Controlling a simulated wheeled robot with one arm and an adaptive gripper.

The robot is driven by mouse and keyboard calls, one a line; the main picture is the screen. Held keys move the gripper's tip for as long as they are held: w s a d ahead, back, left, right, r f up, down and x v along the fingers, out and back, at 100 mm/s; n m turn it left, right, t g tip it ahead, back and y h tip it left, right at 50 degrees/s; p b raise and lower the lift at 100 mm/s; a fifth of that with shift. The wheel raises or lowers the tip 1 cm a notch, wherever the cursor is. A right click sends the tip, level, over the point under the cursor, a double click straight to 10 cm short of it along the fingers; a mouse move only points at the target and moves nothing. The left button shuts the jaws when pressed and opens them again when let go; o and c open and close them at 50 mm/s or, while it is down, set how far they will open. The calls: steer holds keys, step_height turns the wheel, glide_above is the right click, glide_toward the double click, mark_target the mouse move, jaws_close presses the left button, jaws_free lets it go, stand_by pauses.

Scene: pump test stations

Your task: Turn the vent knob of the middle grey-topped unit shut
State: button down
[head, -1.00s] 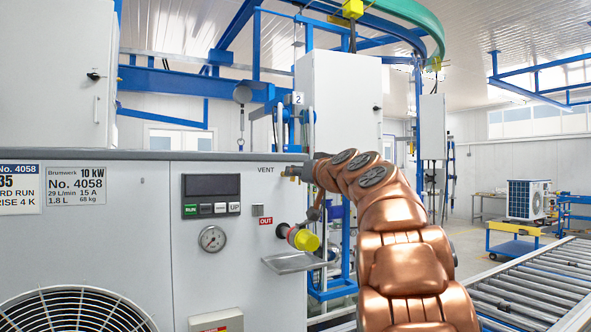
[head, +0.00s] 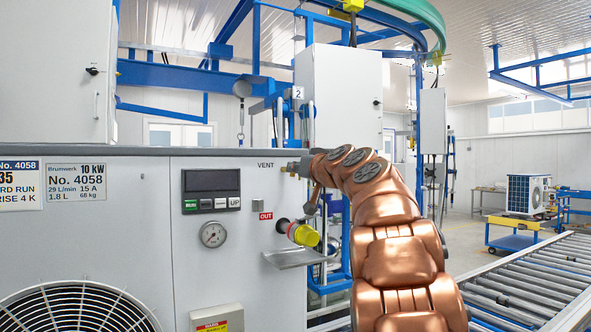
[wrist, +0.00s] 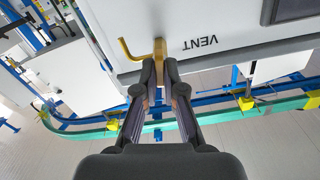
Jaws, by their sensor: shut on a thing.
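The grey unit No. 4058 (head: 256,205) fills the left of the head view, with the word VENT near its top right edge. The brass vent knob (wrist: 160,47) sticks out from the unit's edge beside the upside-down VENT lettering in the wrist view. A bent brass piece (wrist: 126,48) lies to its left. My gripper (wrist: 160,66) is shut on the vent knob, one dark finger on each side. In the head view the brass fitting (head: 291,168) shows at the tip of my copper arm; the fingers are mostly hidden there.
A yellow-ended outlet (head: 304,235) and a metal shelf (head: 293,258) stick out below the vent. A gauge (head: 213,234) and a display (head: 210,181) are on the panel. A roller conveyor (head: 530,272) runs at the right. Blue frames stand behind.

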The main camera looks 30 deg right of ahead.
steer(key=shift+a+m, duration=0.1)
steer(key=shift+m, duration=0.3)
steer(key=shift+d+f+m+p, duration=0.1)
steer(key=shift+d+m+p, duration=0.05)
steer(key=shift+m+p, duration=3)
steer(key=shift+d+f+m+p, duration=0.1)
steer(key=shift+m+p, duration=2.05)
steer(key=shift+m, duration=2)
steer(key=c, duration=1.3)
jaws_free()
steer(key=shift+s, duration=0.1)
